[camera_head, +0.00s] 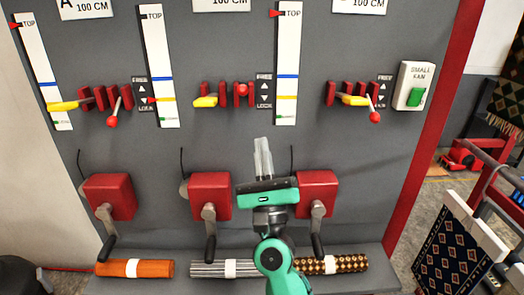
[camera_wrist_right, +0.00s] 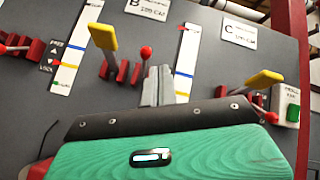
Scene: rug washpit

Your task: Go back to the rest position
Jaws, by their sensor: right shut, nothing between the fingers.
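My right gripper (camera_head: 263,145) is green and black, with its pale fingers together and nothing between them. It points up in front of the grey panel (camera_head: 220,140), between the middle winch box (camera_head: 211,193) and the right winch box (camera_head: 318,192), partly covering the right one's left edge. In the right wrist view its fingers (camera_wrist_right: 158,85) stand below the middle lever's red knob (camera_wrist_right: 146,51); I cannot tell the exact gap. The middle red knob (camera_head: 243,89) sits higher than the left (camera_head: 112,121) and right (camera_head: 375,117) ones. My left gripper is not in view.
Crank handles (camera_head: 210,230) stick out from the winch boxes. Rolled rugs, orange (camera_head: 110,268), grey striped (camera_head: 205,270) and brown patterned (camera_head: 345,263), lie along the bottom ledge. A green fan switch (camera_head: 415,96) is at the panel's right. Red equipment (camera_head: 490,170) stands beyond the panel's right edge.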

